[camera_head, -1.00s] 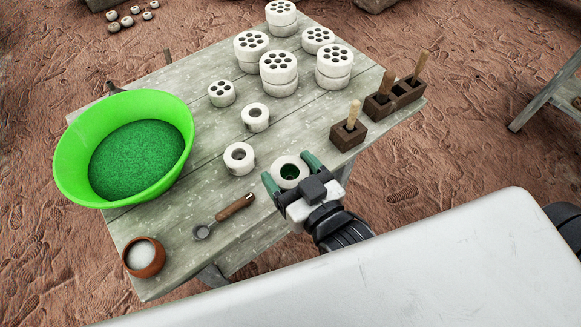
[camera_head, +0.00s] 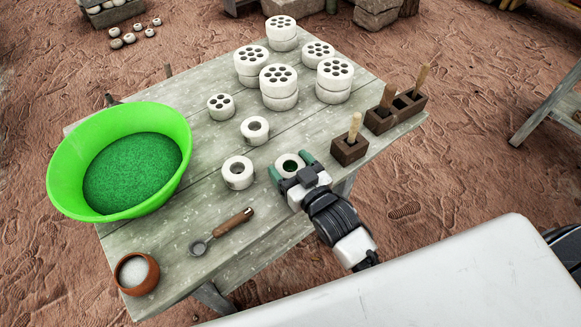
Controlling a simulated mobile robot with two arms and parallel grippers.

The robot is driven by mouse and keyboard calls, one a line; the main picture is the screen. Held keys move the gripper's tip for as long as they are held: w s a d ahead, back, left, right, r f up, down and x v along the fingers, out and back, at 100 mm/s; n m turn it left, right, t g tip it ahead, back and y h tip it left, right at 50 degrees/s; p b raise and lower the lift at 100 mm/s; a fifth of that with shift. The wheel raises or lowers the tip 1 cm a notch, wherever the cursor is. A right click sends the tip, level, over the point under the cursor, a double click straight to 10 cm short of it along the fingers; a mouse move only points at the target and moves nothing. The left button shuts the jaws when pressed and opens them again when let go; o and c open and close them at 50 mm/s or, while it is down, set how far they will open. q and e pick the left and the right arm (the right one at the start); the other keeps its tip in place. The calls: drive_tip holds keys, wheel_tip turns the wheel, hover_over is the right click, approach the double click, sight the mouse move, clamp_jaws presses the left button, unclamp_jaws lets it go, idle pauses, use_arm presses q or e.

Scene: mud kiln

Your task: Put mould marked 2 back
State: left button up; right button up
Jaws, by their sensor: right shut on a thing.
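My right gripper (camera_head: 291,165) is shut on a round white mould (camera_head: 289,158) with one wide hole, its dark green fingers on either side of it. The held mould is at the table's right edge; I cannot tell whether it touches the top. Two similar ring-shaped moulds stand on the table to its left, a nearer one (camera_head: 237,173) and a farther one (camera_head: 254,130). A small mould with several holes (camera_head: 220,107) stands behind them. Larger moulds with several holes (camera_head: 279,87) stand farther back, some stacked. No number marks are readable. My left gripper is out of view.
A green basin (camera_head: 65,165) of green powder fills the table's left side. A ladle (camera_head: 222,231) and a brown pot (camera_head: 140,284) lie in front. Dark blocks with wooden handles (camera_head: 348,149) stand along the right edge of the grey table (camera_head: 180,215).

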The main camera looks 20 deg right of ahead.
drive_tip(key=shift+f, duration=0.15)
drive_tip(key=o, duration=1.1)
drive_tip(key=shift+f, duration=0.1)
drive_tip(key=shift+c, duration=0.2)
drive_tip(key=shift+r, duration=0.25)
drive_tip(key=v, duration=1.2)
drive_tip(key=shift+f, duration=0.15)
